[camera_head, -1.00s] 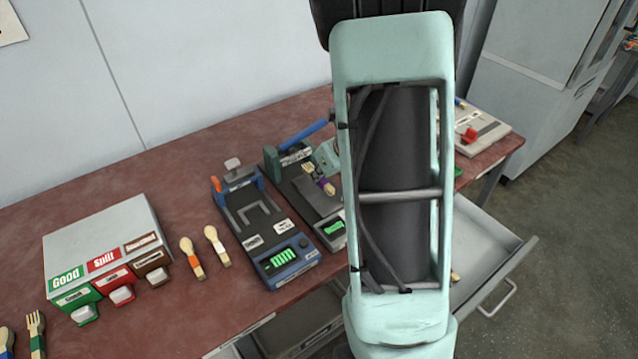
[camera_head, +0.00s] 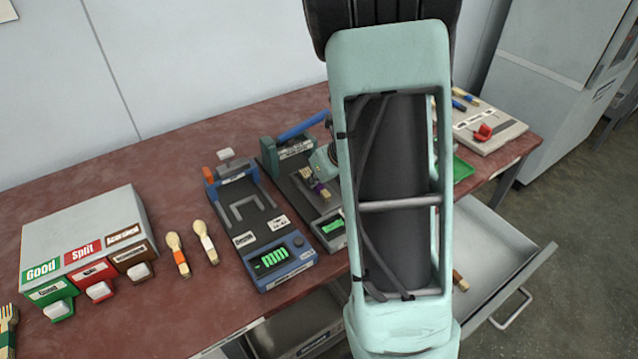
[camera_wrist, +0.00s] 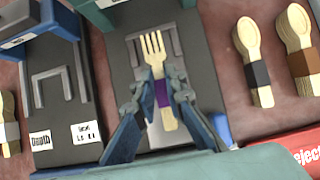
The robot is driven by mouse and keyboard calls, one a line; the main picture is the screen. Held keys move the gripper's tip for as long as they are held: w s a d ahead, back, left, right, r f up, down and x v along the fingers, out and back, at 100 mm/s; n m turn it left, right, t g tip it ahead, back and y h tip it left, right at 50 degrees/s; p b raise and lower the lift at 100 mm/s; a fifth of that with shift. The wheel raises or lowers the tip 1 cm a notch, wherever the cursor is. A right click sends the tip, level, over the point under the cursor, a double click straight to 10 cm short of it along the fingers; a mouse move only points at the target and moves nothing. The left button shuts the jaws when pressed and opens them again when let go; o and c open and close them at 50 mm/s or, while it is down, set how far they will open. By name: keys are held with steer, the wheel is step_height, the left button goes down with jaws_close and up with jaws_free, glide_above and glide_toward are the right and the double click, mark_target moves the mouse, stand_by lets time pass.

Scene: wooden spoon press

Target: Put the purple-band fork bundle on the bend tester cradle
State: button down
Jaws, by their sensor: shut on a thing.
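The purple-band fork bundle (camera_wrist: 154,52) is pale wood, tines pointing away from me in the wrist view. My gripper (camera_wrist: 161,92) is shut on it at the purple band, one finger on each side. The bundle lies over the dark bend tester, between the arms of its grey cradle (camera_wrist: 181,42); whether it touches the cradle I cannot tell. In the head view the bundle (camera_head: 318,188) shows small above the tester (camera_head: 294,188), which has a blue lever. My forearm hides most of my gripper there.
Left of the tester stands a blue-framed device (camera_head: 262,222) with a green display. Further left are two banded spoon bundles (camera_head: 178,255) and a grey sorting box (camera_head: 88,230). In the wrist view, black- and brown-banded spoons (camera_wrist: 256,62) lie to the right. An open drawer (camera_head: 500,255) is at right.

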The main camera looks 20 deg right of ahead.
steer(key=shift+r, duration=0.1)
steer(key=c, duration=2)
jaws_free()
steer(key=shift+r, duration=0.1)
steer(key=p+v, duration=0.5)
steer(key=v, duration=0.6)
steer(key=shift+s+r+p, duration=0.3)
